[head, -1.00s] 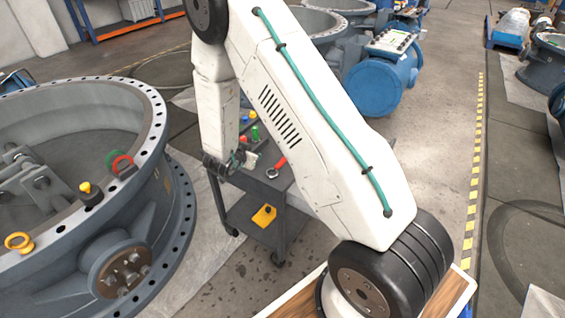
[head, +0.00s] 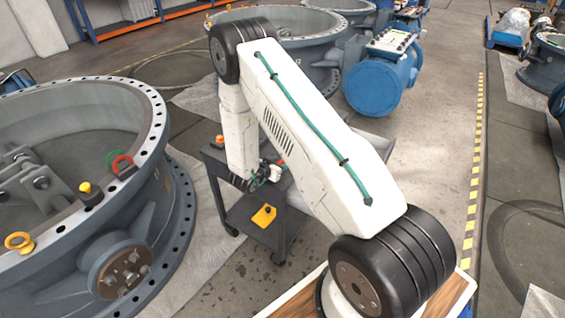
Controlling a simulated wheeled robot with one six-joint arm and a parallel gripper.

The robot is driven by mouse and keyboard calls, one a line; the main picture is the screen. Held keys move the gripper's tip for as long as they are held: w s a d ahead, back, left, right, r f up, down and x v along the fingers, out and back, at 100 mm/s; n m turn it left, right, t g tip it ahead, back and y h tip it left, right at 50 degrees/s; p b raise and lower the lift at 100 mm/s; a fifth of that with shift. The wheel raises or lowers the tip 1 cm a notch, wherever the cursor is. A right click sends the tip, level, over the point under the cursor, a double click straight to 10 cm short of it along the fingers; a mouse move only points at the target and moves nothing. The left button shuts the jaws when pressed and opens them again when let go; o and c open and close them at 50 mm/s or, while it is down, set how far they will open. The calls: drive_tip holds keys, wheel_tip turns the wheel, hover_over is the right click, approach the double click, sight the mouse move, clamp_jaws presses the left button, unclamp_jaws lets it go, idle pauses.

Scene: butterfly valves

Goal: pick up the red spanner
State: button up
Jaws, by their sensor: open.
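The red spanner lies on the top of a dark grey cart (head: 214,161). Only a small red bit of the spanner (head: 281,161) shows, between my gripper and my arm link; the rest is hidden. My gripper (head: 275,173) is over the near right part of the cart top, right by the spanner in the picture. Its jaws are open and small in view. I cannot tell whether they touch the spanner or are around it.
An orange-red item (head: 220,139) stands at the cart's far left. A yellow item (head: 264,216) lies on the cart's lower shelf (head: 250,228). A large grey valve body (head: 150,205) stands left; a blue drum-like unit (head: 372,88) stands behind. Floor to the right is clear.

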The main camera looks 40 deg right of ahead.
drive_tip(key=shift+d, duration=0.1)
clamp_jaws()
drive_tip(key=shift+r, duration=0.1)
